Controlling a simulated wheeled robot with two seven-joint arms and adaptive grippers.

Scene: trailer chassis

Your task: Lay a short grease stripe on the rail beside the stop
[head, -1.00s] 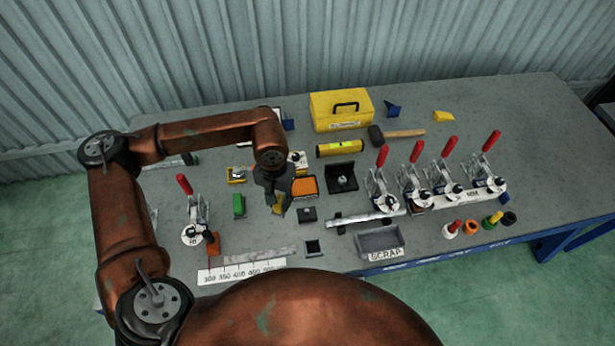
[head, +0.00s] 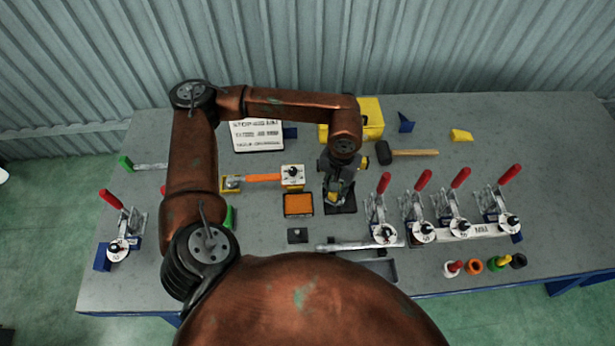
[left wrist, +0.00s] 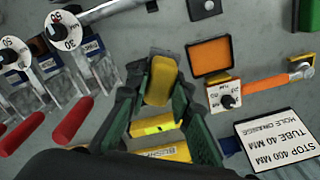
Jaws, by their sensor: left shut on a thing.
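My left gripper (head: 335,198) is shut on a yellow piece (left wrist: 161,80), which sits between the dark green fingers in the left wrist view. In the head view the gripper is above the black bracket (head: 349,208), covering most of it. A silver rail (head: 350,246) lies in front, with its right end at a toggle clamp (head: 384,232); it also shows in the left wrist view (left wrist: 108,10). The gripper is apart from the rail. A small black block (head: 297,236) lies left of the rail; I cannot tell which part is the stop. My right gripper is not in view.
An orange pad in a black tray (head: 299,205) lies left of the gripper. Red-handled clamps (head: 460,225) stand in a row on the right. A grey bin (head: 380,268) lies in front, partly hidden by my body. A hammer (head: 412,153) and yellow toolbox (head: 371,115) are behind.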

